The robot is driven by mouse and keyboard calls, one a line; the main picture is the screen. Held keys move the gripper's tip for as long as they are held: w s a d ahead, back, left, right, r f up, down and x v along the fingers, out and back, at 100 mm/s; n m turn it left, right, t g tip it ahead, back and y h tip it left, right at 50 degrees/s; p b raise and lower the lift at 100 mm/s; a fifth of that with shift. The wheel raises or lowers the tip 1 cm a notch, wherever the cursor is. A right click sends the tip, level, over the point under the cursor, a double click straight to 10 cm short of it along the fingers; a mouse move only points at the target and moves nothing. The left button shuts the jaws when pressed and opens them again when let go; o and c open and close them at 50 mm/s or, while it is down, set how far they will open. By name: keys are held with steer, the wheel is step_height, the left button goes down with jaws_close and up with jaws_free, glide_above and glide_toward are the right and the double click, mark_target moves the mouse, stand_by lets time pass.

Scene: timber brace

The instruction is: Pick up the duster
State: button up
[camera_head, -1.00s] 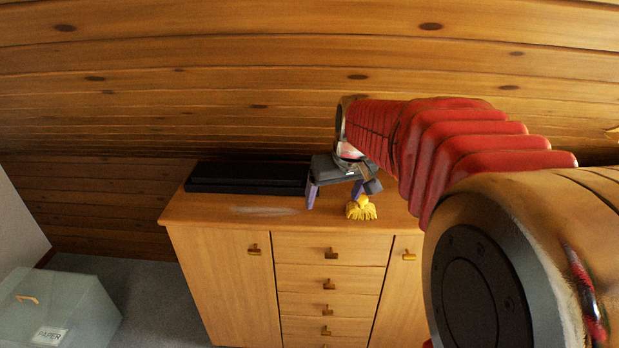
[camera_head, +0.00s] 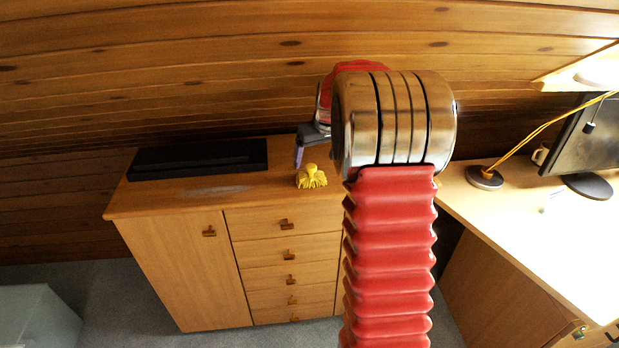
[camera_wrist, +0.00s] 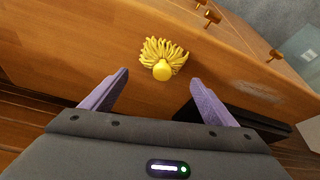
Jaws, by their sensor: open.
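The duster (camera_head: 311,177) is yellow with a fringed head and a round knob. It lies on top of the wooden cabinet (camera_head: 160,199), near its front edge. In the wrist view the duster (camera_wrist: 163,58) is ahead of my gripper (camera_wrist: 159,82), roughly centred between the fingers and just beyond the tips. The two purple fingers are spread apart with nothing between them.
A black flat box (camera_head: 197,159) lies at the back left of the cabinet top. A desk (camera_head: 530,215) with a lamp (camera_head: 486,178) and a monitor (camera_head: 590,145) stands to the right. A pale bin (camera_head: 38,318) is on the floor at lower left. The timber wall rises behind.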

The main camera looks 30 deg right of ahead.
mark_target(312, 166)
steer(key=shift+x, duration=1.15)
steer(key=shift+f, duration=0.1)
steer(key=shift+x, duration=2.5)
steer(key=shift+w+a, duration=0.1)
steer(key=shift+w, duration=0.1)
steer(key=shift+c, duration=0.2)
steer(key=c, duration=1.1)
